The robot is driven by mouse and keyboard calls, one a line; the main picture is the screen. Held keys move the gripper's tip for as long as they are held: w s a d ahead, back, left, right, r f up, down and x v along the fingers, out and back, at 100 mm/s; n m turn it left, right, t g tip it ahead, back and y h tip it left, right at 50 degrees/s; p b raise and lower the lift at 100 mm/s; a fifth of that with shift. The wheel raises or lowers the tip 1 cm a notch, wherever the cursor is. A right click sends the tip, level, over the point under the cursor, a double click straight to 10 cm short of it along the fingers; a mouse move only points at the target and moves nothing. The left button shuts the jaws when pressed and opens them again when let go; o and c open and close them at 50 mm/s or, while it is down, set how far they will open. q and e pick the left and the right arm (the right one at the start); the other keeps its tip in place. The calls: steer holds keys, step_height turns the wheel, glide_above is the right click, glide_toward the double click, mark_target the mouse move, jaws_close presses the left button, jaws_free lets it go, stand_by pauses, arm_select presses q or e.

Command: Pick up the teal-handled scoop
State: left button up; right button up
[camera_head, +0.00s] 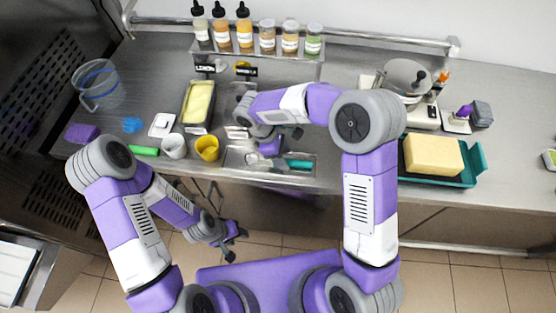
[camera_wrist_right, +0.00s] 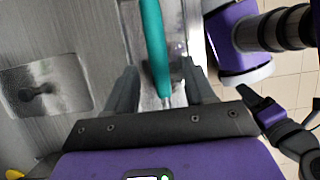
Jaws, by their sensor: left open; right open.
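The teal-handled scoop lies in a shallow steel tray (camera_head: 238,158) near the counter's front edge; its teal handle (camera_head: 299,164) shows just right of my right wrist. In the right wrist view the teal handle (camera_wrist_right: 152,40) runs down between the two fingers of my right gripper (camera_wrist_right: 160,88). That gripper is open, with gaps beside the handle; whether it touches is unclear. The scoop's head is not clearly visible. My left gripper (camera_head: 232,236) is open and empty, low in front of the counter.
A yellow cup (camera_head: 207,148) and a white cup (camera_head: 174,147) stand left of the tray. A pan of yellow ice cream (camera_head: 199,101) is behind them. A yellow block (camera_head: 433,156) sits on a teal tray (camera_head: 466,177) at right. Bottles and jars (camera_head: 267,36) line the back shelf.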

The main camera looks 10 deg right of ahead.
steer(key=x, duration=0.2)
steer(key=shift+d+f, duration=0.15)
steer(key=shift+f, duration=0.1)
steer(key=shift+c, duration=0.5)
jaws_close()
steer(key=shift+r, duration=0.1)
